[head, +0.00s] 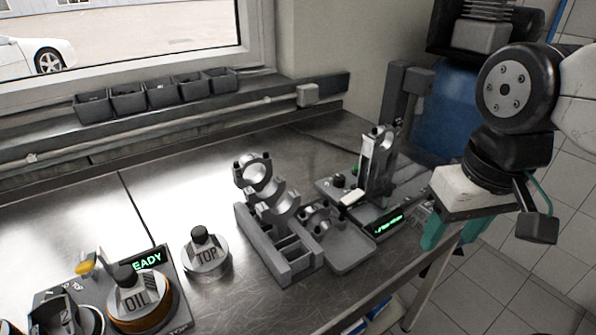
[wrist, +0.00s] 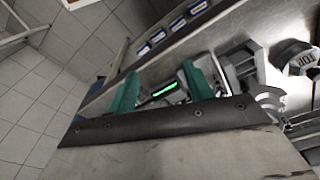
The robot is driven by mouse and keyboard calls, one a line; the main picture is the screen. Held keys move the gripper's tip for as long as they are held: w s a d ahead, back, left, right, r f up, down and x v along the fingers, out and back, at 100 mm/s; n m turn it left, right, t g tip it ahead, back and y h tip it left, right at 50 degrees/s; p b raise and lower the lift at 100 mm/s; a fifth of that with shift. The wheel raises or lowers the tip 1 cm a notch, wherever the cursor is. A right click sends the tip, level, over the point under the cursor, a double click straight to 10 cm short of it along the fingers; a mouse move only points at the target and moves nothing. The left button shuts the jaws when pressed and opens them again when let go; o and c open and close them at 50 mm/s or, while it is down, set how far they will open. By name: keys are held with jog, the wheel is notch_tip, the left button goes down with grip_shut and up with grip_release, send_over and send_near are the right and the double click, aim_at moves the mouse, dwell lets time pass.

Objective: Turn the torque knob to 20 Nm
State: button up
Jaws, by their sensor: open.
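A grey fixture (head: 412,172) with an upright post and a green-lit display (head: 389,224) stands near the table's right edge. A small black knob (head: 338,181) sits on its left part, near a green button (head: 355,170). I cannot tell for certain that this is the torque knob, and I cannot read its setting. The display's digits are too small to read. My gripper (head: 449,240) has teal fingers, open and empty, to the right of the fixture and apart from it. In the wrist view, the display (wrist: 163,89) shows between the open fingers (wrist: 160,70).
A TOP piece (head: 207,256) and an OIL piece (head: 138,303) are farther left, beside a READY display (head: 147,258). The steel table's (head: 180,185) middle back is clear.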

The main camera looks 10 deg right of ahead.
jog(key=w+a+r, duration=0.1)
jog(key=w, duration=0.6)
jog(key=w+a+r, duration=0.2)
jog(key=w, duration=0.6)
jog(key=n+g, duration=0.1)
jog(key=n, duration=0.1)
send_over(340, 177)
jog(key=f, duration=0.6)
jog(key=a+f, duration=0.1)
jog(key=f, duration=0.2)
jog(key=shift+s, duration=0.15)
jog(key=shift+n, duration=0.4)
jog(key=f, duration=0.5)
jog(key=d+f, duration=0.1)
jog(key=f, duration=0.2)
jog(key=shift+f, duration=0.35)
jog(key=shift+c, duration=0.3)
